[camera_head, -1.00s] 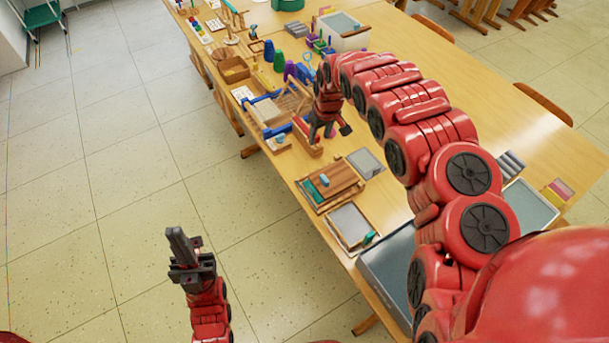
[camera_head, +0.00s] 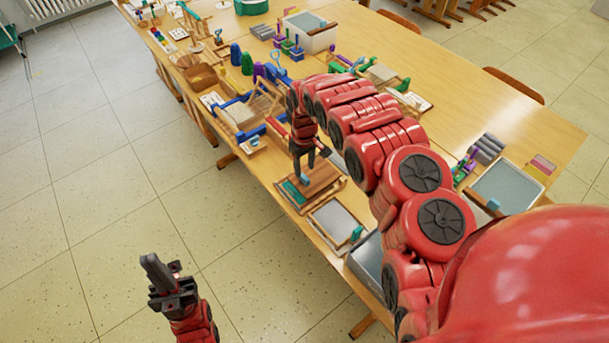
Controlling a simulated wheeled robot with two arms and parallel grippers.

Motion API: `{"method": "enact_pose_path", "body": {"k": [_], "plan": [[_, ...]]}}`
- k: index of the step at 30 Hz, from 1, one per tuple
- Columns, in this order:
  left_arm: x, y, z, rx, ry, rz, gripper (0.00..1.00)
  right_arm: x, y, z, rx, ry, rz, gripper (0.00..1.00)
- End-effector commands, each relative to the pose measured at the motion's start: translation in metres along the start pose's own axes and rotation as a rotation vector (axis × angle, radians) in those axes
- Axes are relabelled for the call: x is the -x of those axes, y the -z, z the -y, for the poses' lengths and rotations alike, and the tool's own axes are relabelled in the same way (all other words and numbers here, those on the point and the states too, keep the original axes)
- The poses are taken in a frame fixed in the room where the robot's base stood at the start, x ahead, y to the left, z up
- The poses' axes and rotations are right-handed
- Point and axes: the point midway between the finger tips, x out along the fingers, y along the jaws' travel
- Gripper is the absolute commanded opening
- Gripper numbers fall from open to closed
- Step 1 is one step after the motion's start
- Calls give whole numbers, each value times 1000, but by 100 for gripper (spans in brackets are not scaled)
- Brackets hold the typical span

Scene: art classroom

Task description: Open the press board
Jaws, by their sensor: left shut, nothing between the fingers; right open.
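The press board appears to be the brown wooden board (camera_head: 326,177) lying flat on a paler base near the table's front edge. A small light-blue block or knob (camera_head: 304,179) shows on its upper side, and a green strip (camera_head: 292,192) lies along its front left. My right gripper (camera_head: 303,166) points down just above the board, open, with its fingertips close to the blue knob. I cannot tell whether they touch it. My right arm hides part of the table behind. My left gripper (camera_head: 154,272) is shut and empty, over the floor left of the table.
A framed grey panel (camera_head: 338,218) and a grey tray (camera_head: 367,262) sit right of the board. A blue-framed wooden device (camera_head: 238,112) stands to its left. The floor at left is clear.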

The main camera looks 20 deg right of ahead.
Motion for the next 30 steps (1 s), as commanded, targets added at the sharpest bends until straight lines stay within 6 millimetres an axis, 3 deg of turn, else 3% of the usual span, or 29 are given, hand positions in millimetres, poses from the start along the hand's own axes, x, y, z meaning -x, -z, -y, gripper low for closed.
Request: {"method": "enact_pose_path", "body": {"k": [10,24,26,30], "plan": [[-9,2,0,0,0,0,0,-40,0,2,1,3,1,50],[-10,2,0,0,0,0,0,-48,0,0,-1,-1,-1,50],[-10,2,0,0,0,0,0,-48,0,0,-1,-1,-1,43],[-10,2,0,0,0,0,0,-48,0,0,-1,-1,-1,18]]}}
